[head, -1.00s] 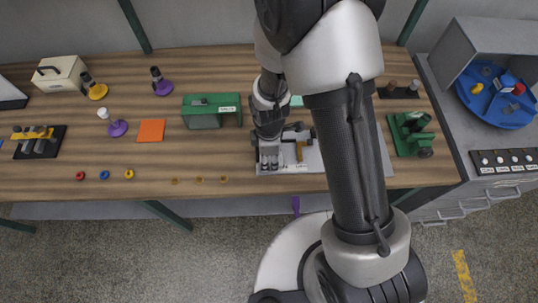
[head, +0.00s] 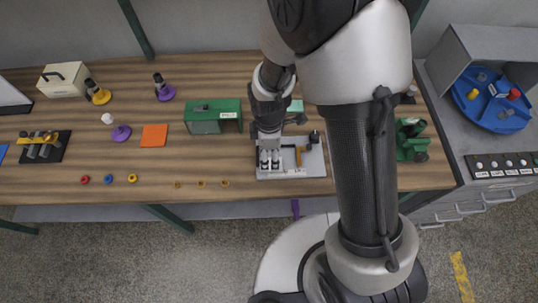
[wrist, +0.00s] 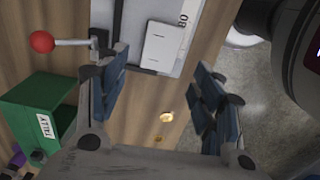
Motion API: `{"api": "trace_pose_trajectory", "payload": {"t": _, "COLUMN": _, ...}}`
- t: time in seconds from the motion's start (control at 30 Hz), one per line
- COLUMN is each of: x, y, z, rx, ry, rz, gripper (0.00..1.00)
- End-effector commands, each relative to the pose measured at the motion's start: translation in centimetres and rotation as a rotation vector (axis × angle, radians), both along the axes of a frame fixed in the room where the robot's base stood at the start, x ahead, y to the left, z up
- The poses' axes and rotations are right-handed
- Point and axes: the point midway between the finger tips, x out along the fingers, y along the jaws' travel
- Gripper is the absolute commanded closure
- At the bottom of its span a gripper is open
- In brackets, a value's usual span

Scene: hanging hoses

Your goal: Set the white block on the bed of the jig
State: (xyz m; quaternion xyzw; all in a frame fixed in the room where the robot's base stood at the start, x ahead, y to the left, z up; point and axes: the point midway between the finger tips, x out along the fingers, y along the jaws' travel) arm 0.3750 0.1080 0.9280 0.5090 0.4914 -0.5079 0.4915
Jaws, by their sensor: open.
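The white block (wrist: 160,46) shows in the wrist view as a flat, pale piece with small dark marks. It lies on the grey plate of the jig (wrist: 133,17), close to a dark strip along the plate's edge. The jig (head: 311,163) shows in the head view on the bench front, partly hidden by my arm. My gripper (wrist: 160,84) is open, with nothing between its fingers; the block lies beyond the fingertips. In the head view my gripper (head: 268,157) is over the left part of the jig. The block cannot be made out there.
A lever with a red knob (wrist: 42,41) stands beside the jig plate. A green box (head: 213,117) stands left of the jig and a green device (head: 411,140) right of it. Small brass rings (head: 201,183) lie near the front edge. An orange square (head: 154,135) lies farther left.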

Motion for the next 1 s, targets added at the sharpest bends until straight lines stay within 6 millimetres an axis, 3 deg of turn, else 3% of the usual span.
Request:
{"api": "trace_pose_trajectory", "payload": {"t": 0.03, "x": 0.1, "y": 0.0, "z": 1.5, "rx": 0.002, "ry": -0.005, "rz": 0.0, "gripper": 0.39}}
{"api": "trace_pose_trajectory", "payload": {"t": 0.2, "x": 0.1, "y": 0.0, "z": 4.4, "rx": 0.001, "ry": -0.003, "rz": 0.0, "gripper": 0.39}}
{"api": "trace_pose_trajectory", "payload": {"t": 0.63, "x": 0.1, "y": -0.4, "z": 7.1, "rx": 0.005, "ry": -0.015, "rz": -0.045, "gripper": 0.39}}
{"api": "trace_pose_trajectory", "payload": {"t": 0.77, "x": 0.1, "y": -1.7, "z": 11.4, "rx": 0.024, "ry": -0.065, "rz": -0.214, "gripper": 0.39}}
{"api": "trace_pose_trajectory", "payload": {"t": 0.83, "x": -0.4, "y": -2.9, "z": 14.6, "rx": 0.042, "ry": -0.099, "rz": -0.35, "gripper": 0.39}}
{"api": "trace_pose_trajectory", "payload": {"t": 1.0, "x": -3.1, "y": -5.8, "z": 21.5, "rx": 0.101, "ry": -0.18, "rz": -0.708, "gripper": 0.39}}
